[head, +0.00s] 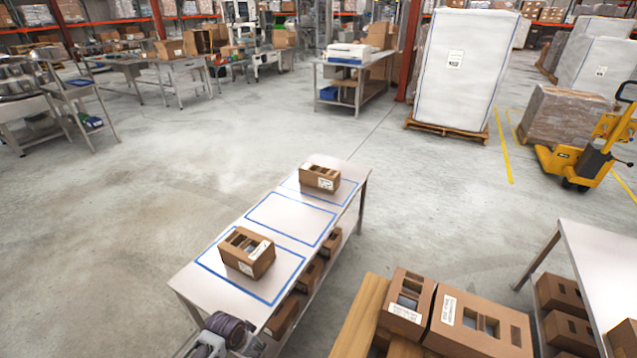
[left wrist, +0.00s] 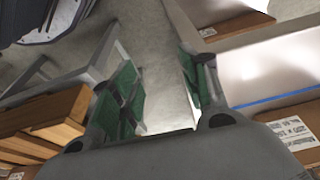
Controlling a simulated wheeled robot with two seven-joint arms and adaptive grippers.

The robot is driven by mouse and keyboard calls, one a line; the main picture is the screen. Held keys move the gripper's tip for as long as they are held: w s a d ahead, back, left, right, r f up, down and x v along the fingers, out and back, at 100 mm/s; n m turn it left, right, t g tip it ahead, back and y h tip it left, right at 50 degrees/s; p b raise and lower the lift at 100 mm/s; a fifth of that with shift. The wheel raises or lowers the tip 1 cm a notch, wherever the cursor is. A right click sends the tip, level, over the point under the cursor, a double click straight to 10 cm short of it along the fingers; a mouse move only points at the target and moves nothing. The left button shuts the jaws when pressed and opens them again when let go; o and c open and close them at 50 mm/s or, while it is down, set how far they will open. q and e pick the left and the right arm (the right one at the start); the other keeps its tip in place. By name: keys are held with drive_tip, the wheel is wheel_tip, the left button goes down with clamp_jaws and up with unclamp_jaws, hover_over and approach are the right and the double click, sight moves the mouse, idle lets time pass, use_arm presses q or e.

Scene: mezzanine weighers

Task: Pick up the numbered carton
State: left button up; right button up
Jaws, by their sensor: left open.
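Two brown cartons with open tops and white labels stand on a long table with blue-outlined squares (head: 290,217). The near carton (head: 247,252) is in the near square, the far carton (head: 320,178) in the far square. The middle square is empty. The label print is too small to read, so I cannot tell which carton is the numbered one. In the left wrist view, my left gripper (left wrist: 160,85) is open, with nothing between its green-padded fingers. In the head view, part of my left arm shows at the table's near end. My right gripper is not in view.
More cartons sit on the table's lower shelf (head: 310,276). Large labelled cartons (head: 480,322) stand at the bottom right, beside another table (head: 605,275). A yellow pallet truck (head: 580,160) and a wrapped pallet load (head: 465,70) stand behind. The floor left of the table is clear.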

use_arm(q)
drive_tip(key=s+a+f+n+y, duration=0.1)
drive_tip(key=s+a+f, duration=0.2)
drive_tip(key=s+f, duration=0.6)
drive_tip(key=s+a+f+n, duration=0.25)
drive_tip(key=s+f, duration=0.25)
drive_tip(key=f, duration=0.8)
drive_tip(key=s+f, duration=0.5)
drive_tip(key=s, duration=0.6)
drive_tip(key=s+a+f+g, duration=0.1)
drive_tip(key=s+f, duration=0.4)
drive_tip(key=s, duration=0.6)
drive_tip(key=shift+f, duration=0.35)
drive_tip(key=shift+c, duration=1)
drive_tip(key=shift+s+y, duration=0.1)
drive_tip(key=shift+y, duration=0.2)
